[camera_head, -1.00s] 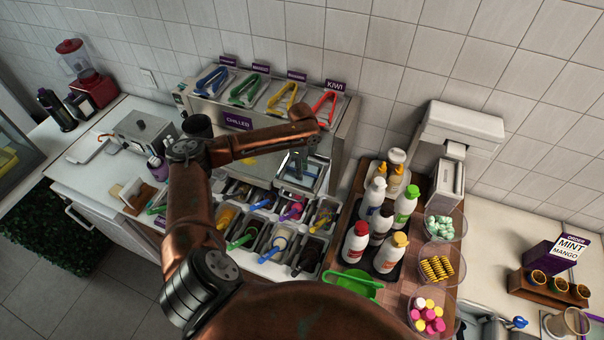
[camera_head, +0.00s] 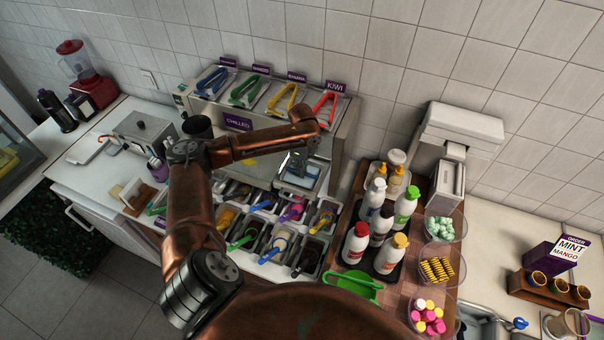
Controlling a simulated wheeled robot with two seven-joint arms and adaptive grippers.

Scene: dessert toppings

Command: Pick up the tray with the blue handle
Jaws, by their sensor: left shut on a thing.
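My left gripper (camera_head: 298,163) points down in front of the chilled case and is shut at a pale metal tray (camera_head: 302,183). The arm and gripper cover part of this tray, and the exact contact is too small to see clearly. I cannot make out a blue handle on it. Blue-handled tongs (camera_head: 212,80) lie in a tray at the left end of the case top. A blue-handled spoon (camera_head: 262,204) stands in a topping bin below. My right gripper is not in view.
The chilled case (camera_head: 345,140) carries green, yellow and red tongs too. Several topping bins (camera_head: 282,243) lie in front. Sauce bottles (camera_head: 382,222) crowd a wooden board to the right, with a green scoop (camera_head: 352,284) and bowls of sweets (camera_head: 437,270) nearby.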

